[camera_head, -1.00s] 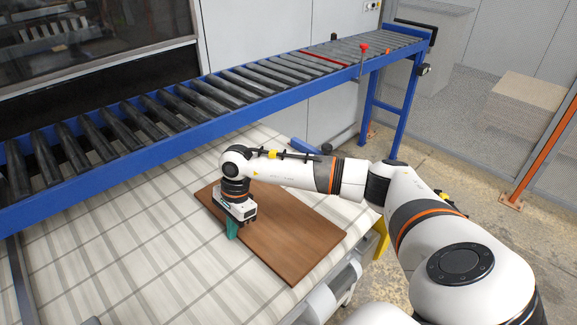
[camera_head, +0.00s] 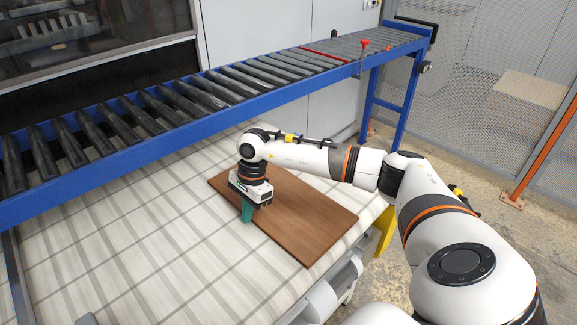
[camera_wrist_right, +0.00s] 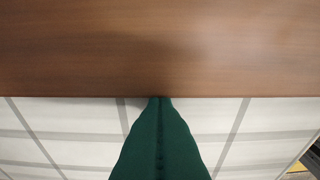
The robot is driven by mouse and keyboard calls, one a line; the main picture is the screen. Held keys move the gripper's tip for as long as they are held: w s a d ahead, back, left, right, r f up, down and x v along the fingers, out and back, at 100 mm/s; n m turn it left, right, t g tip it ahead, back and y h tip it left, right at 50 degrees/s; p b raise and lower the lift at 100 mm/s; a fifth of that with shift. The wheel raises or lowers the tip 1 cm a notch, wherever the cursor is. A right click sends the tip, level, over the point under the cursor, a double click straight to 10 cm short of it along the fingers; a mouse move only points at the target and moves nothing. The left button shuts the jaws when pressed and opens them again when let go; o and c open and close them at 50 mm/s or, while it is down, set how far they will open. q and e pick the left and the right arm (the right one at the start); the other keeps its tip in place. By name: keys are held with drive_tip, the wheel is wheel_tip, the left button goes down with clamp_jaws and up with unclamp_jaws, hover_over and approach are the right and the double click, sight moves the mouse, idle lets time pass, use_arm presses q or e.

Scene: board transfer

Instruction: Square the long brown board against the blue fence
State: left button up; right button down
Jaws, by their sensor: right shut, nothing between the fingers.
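The long brown board (camera_head: 305,220) lies flat on the pale checked table surface, set at an angle in the head view. My right gripper (camera_head: 247,213) points down at the board's near-left long edge, its green fingers shut and empty. In the right wrist view the shut fingertips (camera_wrist_right: 160,99) meet the edge of the board (camera_wrist_right: 160,50), apparently touching it. My right arm covers part of the board's far side. A blue rail (camera_head: 130,157) runs along the conveyor beyond the board, apart from it; I cannot tell whether this is the fence. My left gripper is out of view.
The roller conveyor (camera_head: 240,82) stands behind the table (camera_head: 150,245). A yellow part (camera_head: 386,230) stands at the table's right edge, near the board's right end. The table's left side is largely clear.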

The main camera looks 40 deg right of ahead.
sight(276, 199)
drive_tip(key=shift+w+d+b, duration=0.2)
drive_tip(key=shift+d+b, duration=2.05)
drive_tip(key=shift+d, duration=4.15)
drive_tip(key=shift+a, duration=0.1)
drive_tip(key=shift+r, duration=0.1)
drive_tip(key=shift+a, duration=0.1)
drive_tip(key=shift+a, duration=0.35)
drive_tip(key=shift+a+p, duration=0.35)
drive_tip(key=shift+a, duration=0.4)
drive_tip(key=shift+a+p+v, duration=0.25)
drive_tip(key=shift+p+v, duration=0.45)
drive_tip(key=shift+v, duration=0.4)
drive_tip(key=shift+a+p+v, duration=0.25)
drive_tip(key=shift+p+v, duration=0.5)
drive_tip(key=shift+v, duration=0.4)
drive_tip(key=shift+a+p+v, duration=0.25)
drive_tip(key=shift+p+v, duration=0.45)
drive_tip(key=shift+v, duration=0.4)
drive_tip(key=shift+r, duration=0.15)
